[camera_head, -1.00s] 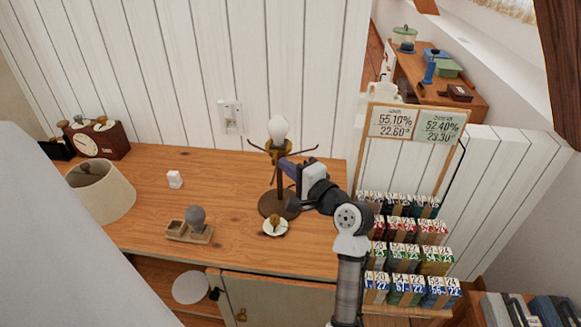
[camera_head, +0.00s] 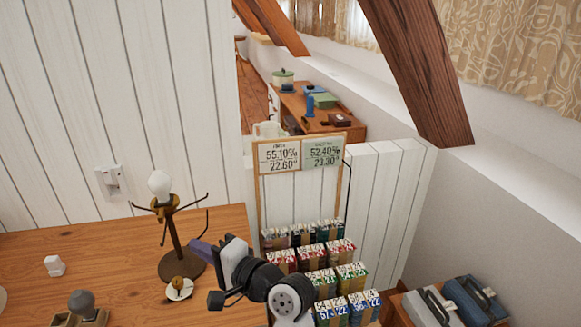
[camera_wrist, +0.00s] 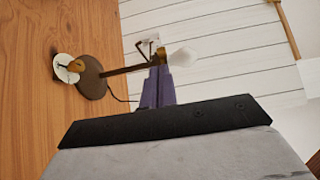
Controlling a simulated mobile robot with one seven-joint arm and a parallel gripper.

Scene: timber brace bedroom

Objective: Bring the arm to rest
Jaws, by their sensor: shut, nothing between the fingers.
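My gripper (camera_head: 197,248) is in the head view in front of the table lamp's base, low over the right part of the wooden dresser top. Its purple fingers are together with nothing between them; they also show in the wrist view (camera_wrist: 158,85). My arm is bent and comes up from the bottom of the head view. The lamp (camera_head: 178,235) stands upright on a dark round base with a bare white bulb and no shade. In the wrist view, the lamp (camera_wrist: 122,70) lies beyond the fingers. I cannot tell whether the fingers touch it.
A small white dish (camera_head: 179,290) with a brass piece lies by the lamp base. A white block (camera_head: 54,265) and a grey bulb on a wooden holder (camera_head: 82,305) are at left. A rack of numbered packets (camera_head: 320,260) stands right of the dresser. A wall outlet (camera_head: 109,182) is behind.

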